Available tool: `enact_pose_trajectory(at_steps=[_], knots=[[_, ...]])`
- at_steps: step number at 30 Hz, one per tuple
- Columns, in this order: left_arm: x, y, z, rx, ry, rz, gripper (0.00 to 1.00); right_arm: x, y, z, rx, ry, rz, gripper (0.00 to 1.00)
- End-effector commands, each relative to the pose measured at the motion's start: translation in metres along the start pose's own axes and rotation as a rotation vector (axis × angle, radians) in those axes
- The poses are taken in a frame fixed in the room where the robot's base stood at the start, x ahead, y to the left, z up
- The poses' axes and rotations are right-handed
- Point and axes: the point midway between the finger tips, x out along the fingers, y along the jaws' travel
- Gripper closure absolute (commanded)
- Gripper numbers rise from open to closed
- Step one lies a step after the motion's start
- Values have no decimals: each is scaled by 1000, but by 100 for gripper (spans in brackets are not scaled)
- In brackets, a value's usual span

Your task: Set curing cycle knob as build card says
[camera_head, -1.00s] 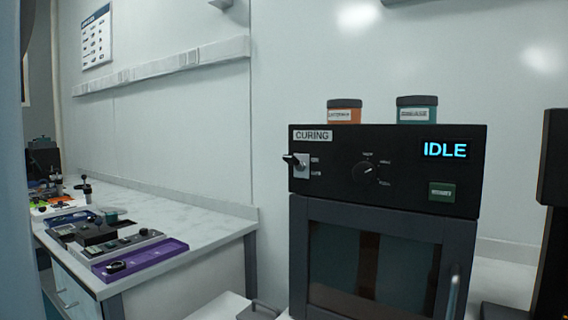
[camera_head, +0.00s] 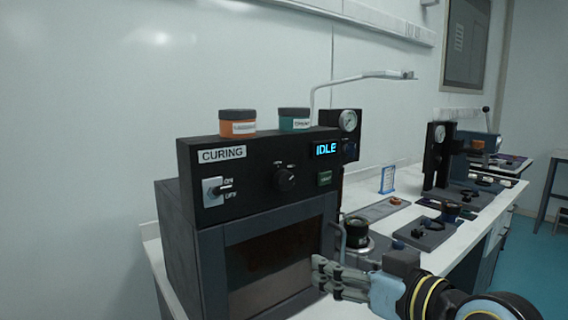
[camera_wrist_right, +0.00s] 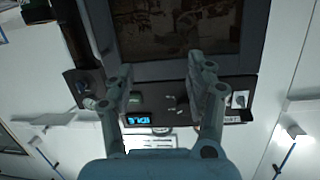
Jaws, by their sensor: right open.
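The black curing oven panel (camera_head: 255,165) bears a CURING label and a lit IDLE display (camera_head: 326,149). Its round dark cycle knob (camera_head: 285,177) sits between the toggle switch (camera_head: 217,190) and the display; its setting is too small to read. My right gripper (camera_head: 318,272) is open and empty, low in front of the oven door, below the knob and apart from it. In the right wrist view the panel appears upside down beyond my open fingers (camera_wrist_right: 160,72), with the knob (camera_wrist_right: 178,103) between them. My left gripper is not in view. No readable build card shows.
An orange-labelled jar (camera_head: 238,122) and a teal jar (camera_head: 294,119) stand on the oven. The door handle (camera_head: 341,240) sticks out near my right gripper.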

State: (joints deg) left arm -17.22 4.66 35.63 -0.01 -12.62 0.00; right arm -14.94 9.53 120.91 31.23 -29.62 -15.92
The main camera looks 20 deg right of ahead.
Motion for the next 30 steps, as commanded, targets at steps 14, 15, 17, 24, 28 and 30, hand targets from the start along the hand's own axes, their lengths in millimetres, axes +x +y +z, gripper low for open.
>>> enact_pose_trajectory(at_steps=[14,15,17,24,28,30], knots=[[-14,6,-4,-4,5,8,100,0,-39,-121,-33,216,-90,45],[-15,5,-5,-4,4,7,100,8,-40,-123,-33,215,-89,45],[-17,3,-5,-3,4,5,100,20,-41,-126,-33,214,-90,45],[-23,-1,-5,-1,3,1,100,60,-45,-133,-36,213,-90,45],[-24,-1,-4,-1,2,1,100,71,-46,-135,-37,212,-89,45],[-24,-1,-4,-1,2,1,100,73,-46,-134,-38,211,-89,45]])
